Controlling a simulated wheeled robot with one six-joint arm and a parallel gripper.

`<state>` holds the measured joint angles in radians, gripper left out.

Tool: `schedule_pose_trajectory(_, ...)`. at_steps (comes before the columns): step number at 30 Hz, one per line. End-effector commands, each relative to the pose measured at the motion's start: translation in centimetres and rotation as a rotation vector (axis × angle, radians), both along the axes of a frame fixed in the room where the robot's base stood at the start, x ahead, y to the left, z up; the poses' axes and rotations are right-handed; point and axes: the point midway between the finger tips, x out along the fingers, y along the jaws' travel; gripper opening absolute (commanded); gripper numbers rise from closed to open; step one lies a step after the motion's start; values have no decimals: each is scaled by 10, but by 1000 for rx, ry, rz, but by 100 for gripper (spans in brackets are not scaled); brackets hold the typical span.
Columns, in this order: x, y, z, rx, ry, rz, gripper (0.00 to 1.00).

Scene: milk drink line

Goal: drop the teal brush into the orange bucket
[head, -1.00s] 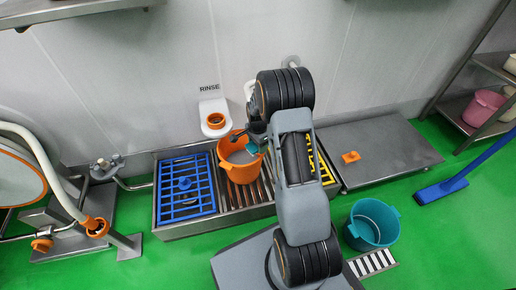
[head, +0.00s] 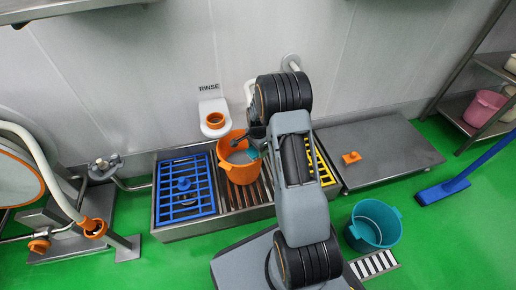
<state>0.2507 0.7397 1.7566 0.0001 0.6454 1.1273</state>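The orange bucket (head: 240,175) stands upright on the brown slatted middle section of the floor trough. A small teal piece, apparently the teal brush (head: 254,152), shows at the bucket's right rim, just below my gripper (head: 246,146). My gripper is at the mouth of the bucket, over its right side. My arm hides part of the brush and of the fingers, so I cannot tell whether the gripper is open or shut on the brush, or whether they touch the bucket.
A blue grate (head: 185,208) lies left of the bucket and a yellow grate (head: 323,170) right of it. A white rinse fixture (head: 213,108) is on the wall behind.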

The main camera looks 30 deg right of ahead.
Motion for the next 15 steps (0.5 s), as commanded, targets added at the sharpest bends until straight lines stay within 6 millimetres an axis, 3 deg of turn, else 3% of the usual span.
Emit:
schedule_pose_trajectory(6,0,0,0,0,0,0,84)
schedule_pose_trajectory(15,0,0,7,-1,-1,0,84)
